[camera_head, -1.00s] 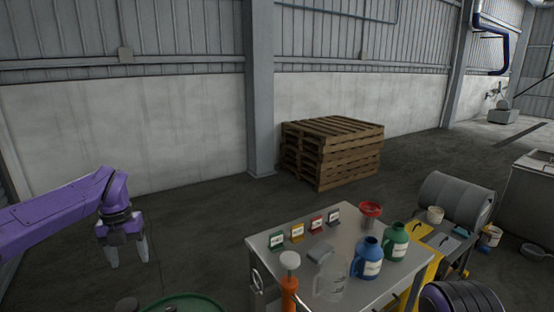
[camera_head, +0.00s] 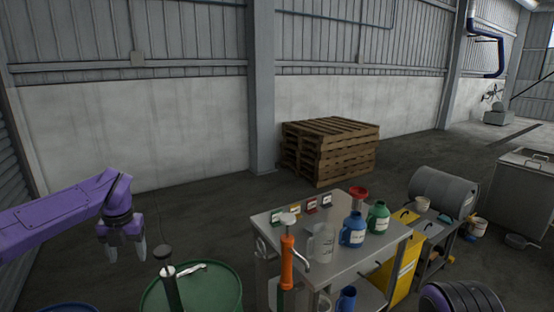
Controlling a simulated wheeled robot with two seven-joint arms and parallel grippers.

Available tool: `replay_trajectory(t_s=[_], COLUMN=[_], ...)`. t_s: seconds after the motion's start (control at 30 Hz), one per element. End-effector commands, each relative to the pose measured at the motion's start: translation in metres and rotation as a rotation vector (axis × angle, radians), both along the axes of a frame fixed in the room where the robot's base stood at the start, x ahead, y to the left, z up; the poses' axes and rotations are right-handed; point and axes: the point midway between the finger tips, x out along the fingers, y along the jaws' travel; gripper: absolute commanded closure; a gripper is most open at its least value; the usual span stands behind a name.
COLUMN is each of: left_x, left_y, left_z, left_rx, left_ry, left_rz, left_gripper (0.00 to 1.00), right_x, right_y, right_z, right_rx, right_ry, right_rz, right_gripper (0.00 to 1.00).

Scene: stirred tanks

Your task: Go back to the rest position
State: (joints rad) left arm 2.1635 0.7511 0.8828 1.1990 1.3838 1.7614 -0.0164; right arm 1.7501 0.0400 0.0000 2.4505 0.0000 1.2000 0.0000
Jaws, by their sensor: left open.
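My left gripper (camera_head: 126,247) is at the lower left on its purple arm (camera_head: 62,212). Its two grey fingers point down and are apart, with nothing between them. It hangs to the left of the green drum (camera_head: 215,287) and well away from the steel table (camera_head: 345,262). My right gripper is not in view.
The table bears a clear jug (camera_head: 322,242), a blue jug (camera_head: 353,230), a green jug (camera_head: 378,217), a red funnel (camera_head: 359,192) and small coloured cards. An orange pump (camera_head: 287,262) stands at its front left. Pallets (camera_head: 330,152) are stacked behind. Floor left of them is clear.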

Motion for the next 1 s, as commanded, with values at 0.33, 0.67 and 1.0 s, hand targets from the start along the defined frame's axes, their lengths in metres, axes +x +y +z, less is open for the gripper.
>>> replay_trajectory(t_s=[0.33, 0.67, 1.0], left_x=[0.003, -0.045, -0.259], left_y=[-0.004, -0.065, -0.112], left_z=[-0.073, -0.241, -0.454], left_rx=[0.454, 0.881, 0.799], left_ry=[-0.009, 0.097, 0.282], left_rz=[-0.395, -1.204, -2.314], left_gripper=[0.35, 0.35, 0.35], right_x=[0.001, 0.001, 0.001], right_y=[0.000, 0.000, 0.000], right_z=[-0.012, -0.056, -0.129], right_rx=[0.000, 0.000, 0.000], right_ry=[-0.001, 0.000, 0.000], right_rz=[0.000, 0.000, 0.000], right_gripper=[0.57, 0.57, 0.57])
